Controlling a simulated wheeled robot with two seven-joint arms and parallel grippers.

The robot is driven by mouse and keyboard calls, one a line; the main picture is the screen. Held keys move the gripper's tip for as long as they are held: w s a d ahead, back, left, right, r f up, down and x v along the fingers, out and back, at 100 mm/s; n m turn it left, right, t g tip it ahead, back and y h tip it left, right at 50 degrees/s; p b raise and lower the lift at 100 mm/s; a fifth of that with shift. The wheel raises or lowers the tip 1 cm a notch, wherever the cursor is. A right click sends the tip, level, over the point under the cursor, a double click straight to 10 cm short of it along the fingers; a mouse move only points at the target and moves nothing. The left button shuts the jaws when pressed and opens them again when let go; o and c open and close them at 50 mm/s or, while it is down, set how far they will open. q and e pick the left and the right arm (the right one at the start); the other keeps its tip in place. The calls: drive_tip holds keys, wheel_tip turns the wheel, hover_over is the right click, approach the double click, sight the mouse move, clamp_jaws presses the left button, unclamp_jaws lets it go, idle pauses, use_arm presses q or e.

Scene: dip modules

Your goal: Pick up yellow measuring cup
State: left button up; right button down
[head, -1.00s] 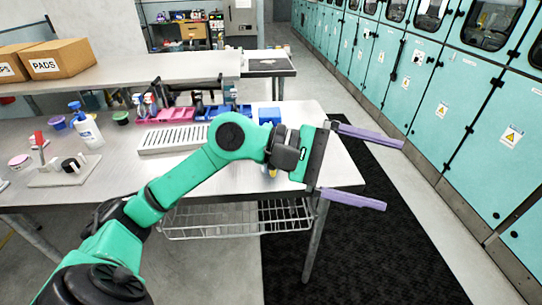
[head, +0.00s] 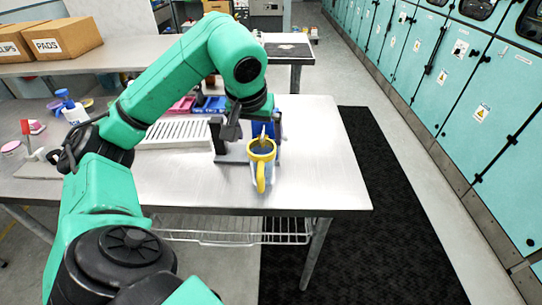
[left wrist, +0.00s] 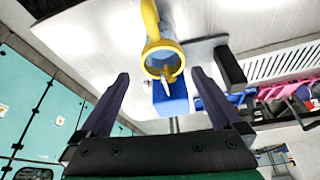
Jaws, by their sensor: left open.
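The yellow measuring cup (head: 262,150) is near the right front of the metal table, with its round yellow rim up and its yellow handle towards me. In the left wrist view its rim (left wrist: 147,52) shows ahead, between the lines of the two fingers, with the handle running up the picture. My left gripper (left wrist: 160,75) is open, its two purple fingers apart and nothing held between them. In the head view it is close beside and behind the cup, partly hidden by my arm. My right gripper is not in view.
A blue box (left wrist: 170,101) stands just beyond the cup. A dark block (left wrist: 230,65) is close to one finger. A white slotted rack (head: 178,133) and blue and pink trays lie left and back. The table's right front corner is bare.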

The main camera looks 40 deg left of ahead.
sight(260, 151)
use_arm(q)
drive_tip(key=f, duration=0.2)
drive_tip(key=s+f, duration=0.1)
drive_tip(key=shift+a+f, duration=0.25)
drive_tip(key=shift+a, duration=0.15)
drive_tip(key=shift+w+a+f, duration=0.15)
drive_tip(key=shift+w+f, duration=0.3)
drive_tip(key=shift+f, duration=0.2)
drive_tip(key=x, duration=0.3)
drive_tip(key=w+p+x, duration=0.1)
drive_tip(key=x, duration=0.1)
drive_tip(key=shift+w+f, duration=0.15)
drive_tip(key=shift+f, duration=0.2)
drive_tip(key=shift+c, duration=0.9)
drive_tip(key=c, duration=1.1)
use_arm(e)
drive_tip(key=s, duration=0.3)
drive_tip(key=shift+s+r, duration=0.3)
